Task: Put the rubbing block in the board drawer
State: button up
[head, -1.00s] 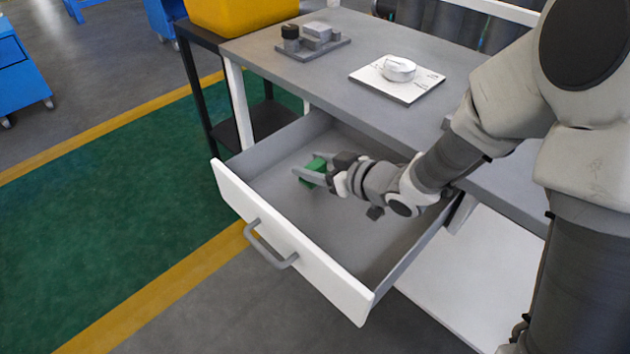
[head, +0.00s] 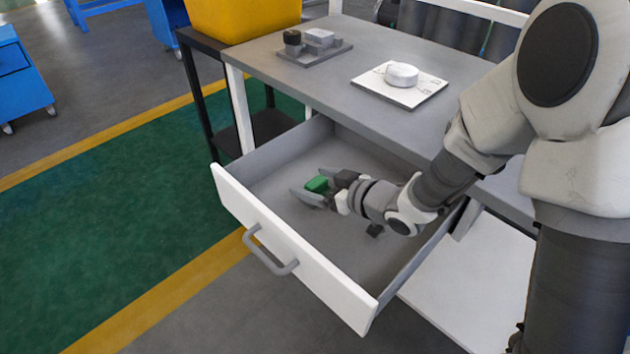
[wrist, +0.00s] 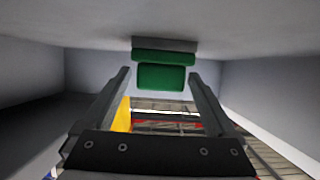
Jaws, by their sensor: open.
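The rubbing block (head: 316,184) is green on top with a grey base. It lies inside the open board drawer (head: 290,240), which has grey walls and a white front. In the wrist view the green block (wrist: 162,77) rests with its grey side against the drawer floor (wrist: 250,42). My gripper (head: 313,187) is low in the drawer, open, with a finger on each side of the block. In the wrist view my gripper (wrist: 159,72) shows gaps between both fingertips and the block.
On the grey tabletop (head: 320,85) above the drawer are a white board with a round white piece (head: 402,75) and a tray of small parts (head: 315,50). A yellow bin (head: 240,15) stands at the back left.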

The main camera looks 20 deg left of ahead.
jog(key=shift+r, duration=0.1)
jog(key=shift+r+p, duration=0.25)
jog(key=shift+p, duration=0.05)
jog(key=p+v, duration=0.2)
jog(key=v, duration=0.5)
jog(key=shift+s+d+f, duration=0.1)
jog(key=shift+d, duration=0.1)
